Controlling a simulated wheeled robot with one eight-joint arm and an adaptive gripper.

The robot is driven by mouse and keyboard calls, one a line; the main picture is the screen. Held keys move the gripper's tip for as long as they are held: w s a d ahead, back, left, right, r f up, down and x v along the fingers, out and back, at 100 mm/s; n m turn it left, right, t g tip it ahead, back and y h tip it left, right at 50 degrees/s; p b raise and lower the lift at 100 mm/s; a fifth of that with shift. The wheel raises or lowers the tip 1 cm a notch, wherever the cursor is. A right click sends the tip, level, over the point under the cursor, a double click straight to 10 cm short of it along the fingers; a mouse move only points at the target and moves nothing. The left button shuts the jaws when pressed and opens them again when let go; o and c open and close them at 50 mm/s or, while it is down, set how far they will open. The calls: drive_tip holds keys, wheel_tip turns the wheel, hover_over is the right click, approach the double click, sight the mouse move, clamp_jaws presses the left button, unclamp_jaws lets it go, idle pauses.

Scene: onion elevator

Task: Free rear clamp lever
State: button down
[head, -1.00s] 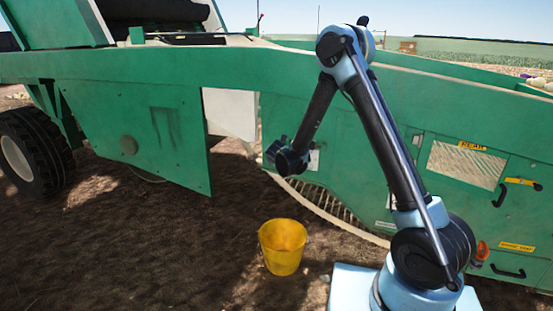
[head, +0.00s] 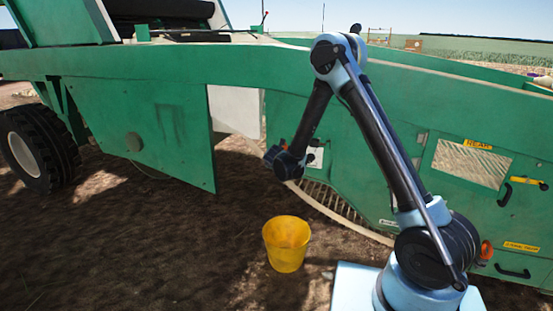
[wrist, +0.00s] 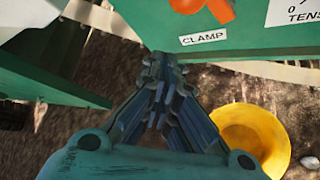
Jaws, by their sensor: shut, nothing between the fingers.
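An orange lever part (wrist: 205,8) shows at the top edge of the wrist view, on a green panel just above a white label reading CLAMP (wrist: 204,38). Most of the lever is cut off by the frame. My gripper (wrist: 160,62) is shut and empty, its fingertips below and left of the label, apart from the lever. In the head view a small orange spot (head: 283,144) shows just above my dark wrist, mostly hidden; it may be the same lever. The fingers cannot be made out in the head view.
A yellow bucket (head: 287,244) stands on the soil below my wrist and also shows in the wrist view (wrist: 258,135). The green machine (head: 150,110) fills the background, with a curved slatted grate (head: 335,203) low down. Another orange part (head: 486,250) is at the right.

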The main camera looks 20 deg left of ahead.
drive_tip(key=v, duration=1)
drive_tip(key=shift+d, duration=0.15)
drive_tip(key=shift+f, duration=0.1)
